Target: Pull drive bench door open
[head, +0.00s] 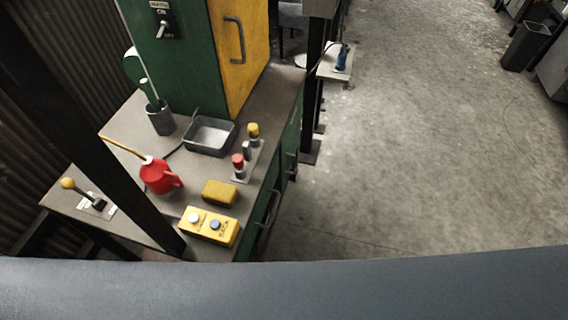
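The drive bench has a grey top (190,185) and a green front (288,130) seen at a steep angle from above. A dark bar handle (270,208) sticks out from the near part of the front, and another handle (291,165) sits farther along. The front panels look closed, though the steep angle hides most of them and their lower parts. A green cabinet stands on the far end of the bench, with a shut yellow door (255,55) and its own bar handle (235,40). Neither of my grippers is in view.
On the bench top are a yellow button box (209,226), a yellow block (219,193), a red oil can (160,176), a metal tray (210,136) and a lever (85,193). A dark post crosses at left. Concrete floor (420,150) right of the bench is clear.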

